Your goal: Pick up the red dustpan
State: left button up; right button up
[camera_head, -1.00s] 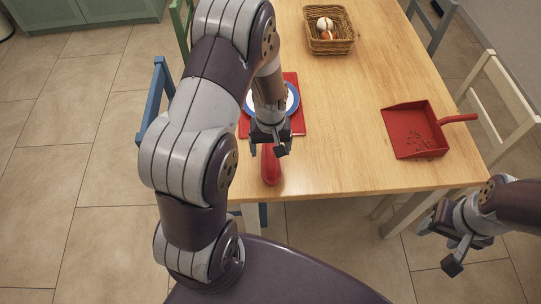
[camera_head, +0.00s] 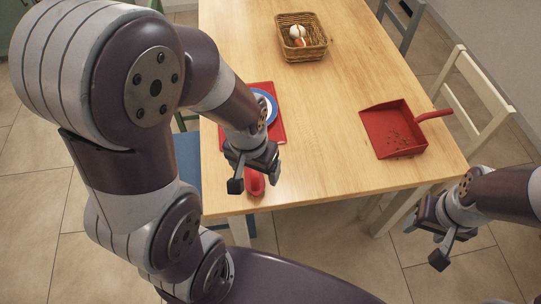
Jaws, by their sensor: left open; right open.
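The red dustpan (camera_head: 388,132) lies on the right part of the wooden table, with dark crumbs in its pan. Its handle (camera_head: 434,115) points right, toward the table's right edge. My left gripper (camera_head: 252,178) is open over the table's front left, well left of the dustpan. My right gripper (camera_head: 427,238) is open and empty, in front of the table's front right corner and nearer to me than the dustpan. Neither gripper touches the dustpan.
A red object (camera_head: 255,184) lies partly hidden under my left gripper. A blue-rimmed plate (camera_head: 270,101) rests on a red mat (camera_head: 276,133). A wicker basket (camera_head: 302,52) holds round items. A white chair (camera_head: 482,84) stands right of the table (camera_head: 330,105), whose middle is clear.

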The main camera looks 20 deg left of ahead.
aim_at(393, 130)
jog(key=i+l+z, duration=0.45)
jog(key=i+l, duration=0.4)
jog(key=i, duration=0.05)
